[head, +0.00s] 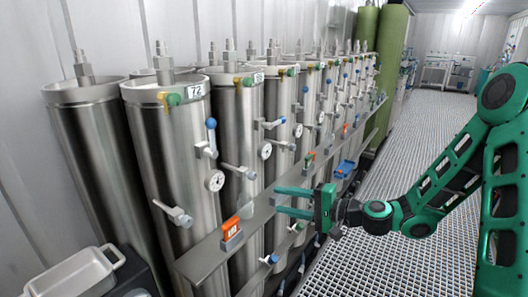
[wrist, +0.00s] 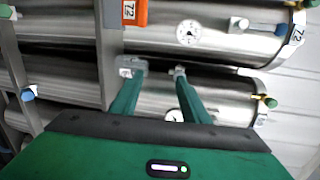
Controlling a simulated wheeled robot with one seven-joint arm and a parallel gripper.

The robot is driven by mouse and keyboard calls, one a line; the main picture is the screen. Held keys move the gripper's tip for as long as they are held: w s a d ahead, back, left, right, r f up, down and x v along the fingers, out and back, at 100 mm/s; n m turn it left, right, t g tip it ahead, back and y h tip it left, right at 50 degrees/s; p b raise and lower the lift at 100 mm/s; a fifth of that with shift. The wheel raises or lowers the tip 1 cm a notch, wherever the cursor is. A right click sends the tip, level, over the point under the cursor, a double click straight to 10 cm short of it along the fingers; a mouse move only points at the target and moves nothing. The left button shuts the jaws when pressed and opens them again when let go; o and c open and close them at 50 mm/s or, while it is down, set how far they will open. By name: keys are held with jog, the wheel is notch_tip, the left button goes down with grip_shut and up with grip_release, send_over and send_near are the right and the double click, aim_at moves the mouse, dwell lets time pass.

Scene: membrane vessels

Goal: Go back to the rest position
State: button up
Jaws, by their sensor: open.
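My gripper (head: 281,200) is open, its two green fingers pointing left at the row of steel vessels, beside the metal rail (head: 205,250). The wrist view shows its fingers (wrist: 156,70) apart with nothing held between them. Behind them is a steel vessel (wrist: 225,100), which appears turned sideways in this view. A pressure gauge (wrist: 174,115) shows between the fingers, partly hidden. Whether a fingertip touches the rail or the vessel, I cannot tell. My arm reaches in from the right.
Vessel 72 (head: 170,140) stands at the front, with a gauge (head: 215,181) and valves. An orange tag (head: 231,230) sits on the rail. A blue item (head: 345,168) is further along it. A white tray (head: 75,273) is at lower left. The grated floor (head: 410,245) at right is open.

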jog(key=s+d+f+n+g+h, duration=0.3)
jog(key=s+d+h, duration=0.1)
jog(key=s+d, duration=0.25)
jog(key=s+d+f+n+g+h, duration=0.2)
jog(key=s+d+f+h, duration=0.1)
jog(key=s+d+h, duration=0.4)
jog(key=s+d+r+m+g+h, duration=0.1)
jog(key=s+d+r, duration=0.3)
jog(key=s+d, duration=0.5)
jog(key=s+d+r+m+g+h, duration=0.1)
jog(key=s+d+r+m+g, duration=0.1)
jog(key=s+d, duration=0.6)
jog(key=s+r+m, duration=0.1)
jog(key=s+r, duration=0.1)
jog(key=s, duration=0.3)
jog(key=shift+d+r+g, duration=0.35)
jog(key=shift+r+g, duration=0.05)
jog(key=shift+w+f+h, duration=0.25)
jog(key=shift+w+h, duration=0.05)
jog(key=shift+w, duration=0.3)
